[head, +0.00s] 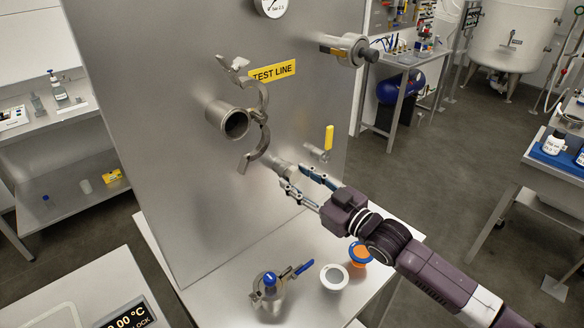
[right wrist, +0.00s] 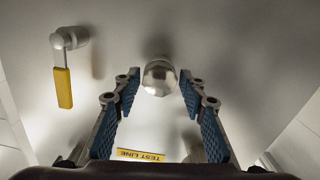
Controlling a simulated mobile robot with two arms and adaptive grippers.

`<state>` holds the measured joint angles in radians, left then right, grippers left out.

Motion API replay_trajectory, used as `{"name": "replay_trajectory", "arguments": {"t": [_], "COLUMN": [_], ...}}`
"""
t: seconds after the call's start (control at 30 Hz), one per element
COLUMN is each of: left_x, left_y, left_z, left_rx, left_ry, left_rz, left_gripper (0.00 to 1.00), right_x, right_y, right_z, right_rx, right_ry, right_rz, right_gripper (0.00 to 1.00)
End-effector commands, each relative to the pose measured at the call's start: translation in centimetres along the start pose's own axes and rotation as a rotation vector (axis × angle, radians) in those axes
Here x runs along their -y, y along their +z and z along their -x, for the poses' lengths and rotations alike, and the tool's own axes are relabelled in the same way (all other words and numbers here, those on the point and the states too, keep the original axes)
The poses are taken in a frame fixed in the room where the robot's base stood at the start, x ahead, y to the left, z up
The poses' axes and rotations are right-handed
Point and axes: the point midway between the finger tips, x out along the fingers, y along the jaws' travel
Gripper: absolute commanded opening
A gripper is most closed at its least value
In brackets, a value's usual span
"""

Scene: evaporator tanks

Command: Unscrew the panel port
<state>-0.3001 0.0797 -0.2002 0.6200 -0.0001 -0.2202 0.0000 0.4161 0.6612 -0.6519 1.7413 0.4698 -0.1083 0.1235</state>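The panel port (head: 281,168) is a short metal fitting with a rounded, faceted end, low on the upright steel panel (head: 165,85). In the right wrist view the port (right wrist: 158,76) shows at the fingertips, midway between them. My right gripper (head: 303,183) is open, its two blue-padded fingers reaching toward the port from the lower right. In the right wrist view the gripper (right wrist: 159,88) has a gap on both sides of the port, and I see no contact. Exact depth between fingertips and port is unclear. My left gripper is not in view.
Above the port, an open hinged clamp (head: 262,115) hangs at a wider pipe stub (head: 233,122). A yellow-handled valve (head: 329,137) sits to the port's right. Below stand a blue-knobbed metal vessel (head: 268,290), a white ring (head: 334,277) and an orange-blue part (head: 360,253).

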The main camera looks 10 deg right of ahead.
Motion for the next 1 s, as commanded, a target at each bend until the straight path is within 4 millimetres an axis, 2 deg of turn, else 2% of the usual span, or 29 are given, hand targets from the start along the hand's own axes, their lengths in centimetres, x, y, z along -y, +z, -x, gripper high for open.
{"name": "replay_trajectory", "arguments": {"t": [0.03, 0.27, 0.4, 0.63, 0.83, 1.0], "left_x": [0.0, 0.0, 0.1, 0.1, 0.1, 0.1], "left_y": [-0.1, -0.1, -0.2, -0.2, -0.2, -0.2], "left_z": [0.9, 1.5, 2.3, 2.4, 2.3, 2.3], "left_rx": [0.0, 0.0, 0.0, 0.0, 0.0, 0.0], "left_ry": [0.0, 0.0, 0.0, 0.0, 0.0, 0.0], "left_rz": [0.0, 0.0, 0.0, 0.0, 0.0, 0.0], "left_gripper": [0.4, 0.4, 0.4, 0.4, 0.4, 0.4], "right_x": [-0.1, -0.1, -0.1, -0.2, -0.2, -0.1], "right_y": [-0.4, -0.2, -0.2, -0.1, 0.1, 0.1], "right_z": [0.0, 0.0, 0.0, 0.0, 0.0, 0.0], "right_rx": [0.002, 0.0, 0.001, -0.001, -0.001, 0.0], "right_ry": [0.001, 0.0, 0.001, 0.001, 0.001, 0.0], "right_rz": [-0.065, -0.254, -0.485, -0.715, -1.029, -1.17], "right_gripper": [0.38, 0.38, 0.38, 0.38, 0.38, 0.38]}}
